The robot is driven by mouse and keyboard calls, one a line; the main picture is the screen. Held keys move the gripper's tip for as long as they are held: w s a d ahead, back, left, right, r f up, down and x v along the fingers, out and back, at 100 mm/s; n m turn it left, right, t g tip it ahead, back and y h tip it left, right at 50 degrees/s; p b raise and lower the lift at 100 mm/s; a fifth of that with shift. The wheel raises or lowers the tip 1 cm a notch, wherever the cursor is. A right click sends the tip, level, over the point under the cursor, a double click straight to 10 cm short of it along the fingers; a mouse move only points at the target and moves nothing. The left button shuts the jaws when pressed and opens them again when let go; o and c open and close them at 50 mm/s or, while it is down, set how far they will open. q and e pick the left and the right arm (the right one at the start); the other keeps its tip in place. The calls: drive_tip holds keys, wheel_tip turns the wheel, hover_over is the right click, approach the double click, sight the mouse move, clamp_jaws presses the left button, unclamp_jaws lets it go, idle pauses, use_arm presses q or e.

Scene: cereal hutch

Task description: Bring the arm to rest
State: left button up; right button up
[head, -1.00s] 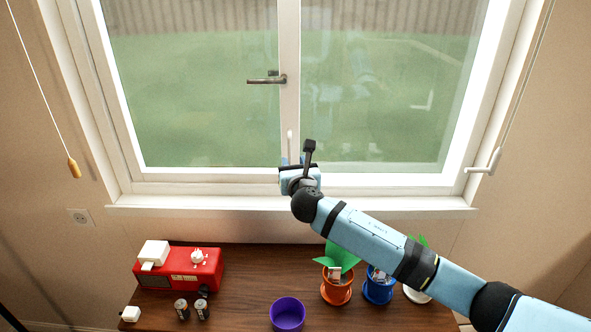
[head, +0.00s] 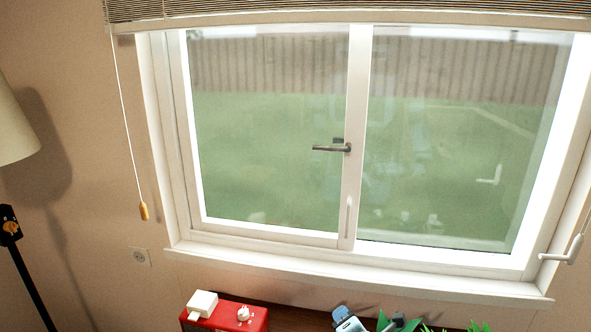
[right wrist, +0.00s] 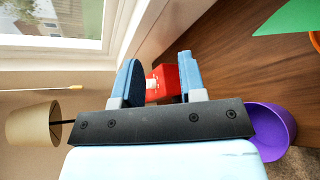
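My right gripper (right wrist: 158,66) shows in the right wrist view with its two blue fingers spread apart and nothing held between them. Behind the gap is part of the red box on the wooden table. In the head view only a light blue and black part of my right arm shows at the bottom edge, low over the table. My left gripper is in neither current view.
The red box (head: 228,315) carries white items at the bottom of the head view. A purple bowl (right wrist: 272,128) stands beside the gripper in the wrist view. Green leaves (head: 478,327) show at the bottom. A lamp (head: 14,130) stands left of the window (head: 268,140).

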drive_tip(key=s+d+f+m+g, duration=0.1)
drive_tip(key=s+d+f+m, duration=0.1)
drive_tip(key=s+f+m, duration=0.2)
drive_tip(key=s+d+f+m+g+p, duration=0.1)
drive_tip(key=s+f+m, duration=0.4)
drive_tip(key=s+m, duration=0.6)
drive_tip(key=s+d+f+m+g+y, duration=0.1)
drive_tip(key=s+d+f+m, duration=0.2)
drive_tip(key=s+m, duration=0.5)
drive_tip(key=s+f, duration=0.1)
drive_tip(key=s, duration=0.7)
drive_tip(key=shift+s+d+f+p, duration=0.15)
drive_tip(key=shift+d+f+p, duration=0.15)
drive_tip(key=shift+f+p, duration=0.1)
